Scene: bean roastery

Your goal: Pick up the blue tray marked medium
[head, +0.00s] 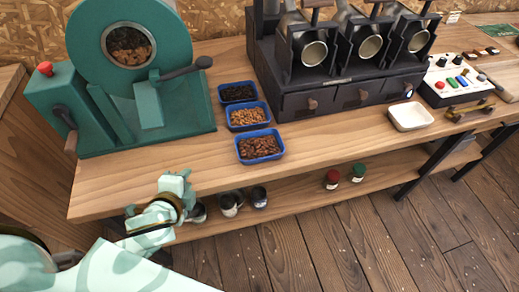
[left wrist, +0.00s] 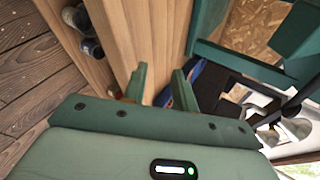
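Three small blue trays of beans stand in a row on the wooden counter. The back tray (head: 238,103) holds near-black beans, the middle tray (head: 248,127) light orange-brown beans, and the front tray (head: 262,159) reddish-brown beans. I cannot read a medium mark on any of them. My left gripper (head: 176,182) is at the counter's front edge, left of and nearer than the front tray, apart from it. In the left wrist view its two fingers (left wrist: 160,85) stand apart, with blue tray parts partly hidden behind them. My right gripper is not in view.
A green roaster (head: 140,85) stands left of the trays, and a dark machine (head: 340,75) with several metal cups stands right. A white dish (head: 410,117) sits farther right. Jars (head: 230,205) stand on the lower shelf. The counter right of the front tray is clear.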

